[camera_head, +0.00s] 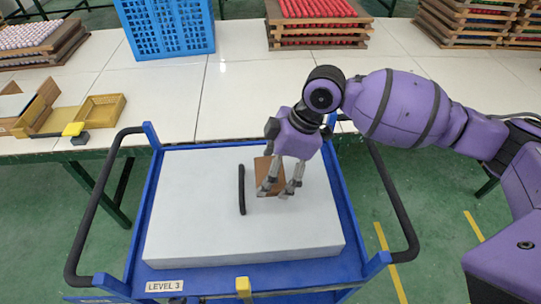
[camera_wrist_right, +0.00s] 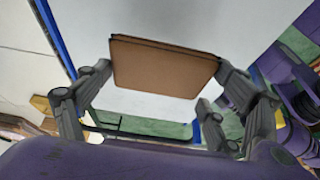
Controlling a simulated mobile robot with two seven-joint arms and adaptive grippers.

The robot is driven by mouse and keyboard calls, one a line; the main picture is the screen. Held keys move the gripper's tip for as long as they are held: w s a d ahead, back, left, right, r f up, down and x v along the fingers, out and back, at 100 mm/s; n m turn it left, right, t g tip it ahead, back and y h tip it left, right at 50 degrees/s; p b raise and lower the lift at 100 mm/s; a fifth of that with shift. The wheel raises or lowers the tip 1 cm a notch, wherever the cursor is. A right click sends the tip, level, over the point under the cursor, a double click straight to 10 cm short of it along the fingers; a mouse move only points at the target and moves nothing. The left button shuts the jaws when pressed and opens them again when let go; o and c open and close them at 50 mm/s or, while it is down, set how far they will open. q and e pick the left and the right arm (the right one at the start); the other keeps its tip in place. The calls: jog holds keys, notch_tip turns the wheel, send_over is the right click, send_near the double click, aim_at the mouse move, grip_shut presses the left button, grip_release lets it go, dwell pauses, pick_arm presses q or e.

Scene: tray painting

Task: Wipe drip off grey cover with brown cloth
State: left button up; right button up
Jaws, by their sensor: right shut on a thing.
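The grey cover (camera_head: 190,205) is a pale, flat slab on the blue cart; it also fills the background in the right wrist view (camera_wrist_right: 150,105). A slim black bar-like mark (camera_head: 241,190) runs along its middle; I cannot tell whether it is a handle or the drip. I make out no other drip. The brown cloth (camera_head: 262,168) is a flat folded rectangle just right of the black bar. My right gripper (camera_head: 277,193) is shut on the cloth, which spans between its fingers in the wrist view (camera_wrist_right: 165,70). I cannot tell whether the cloth touches the cover. My left gripper is out of view.
The blue cart (camera_head: 155,200) has black side handles (camera_head: 92,210) and a "LEVEL 3" label. Behind it stands a white-topped table (camera_head: 230,105) with a blue crate (camera_head: 168,25), stacked trays (camera_head: 318,40) and a yellow box (camera_head: 102,110). The cover's left part is clear.

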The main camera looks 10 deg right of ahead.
jog(key=shift+r, duration=1.15)
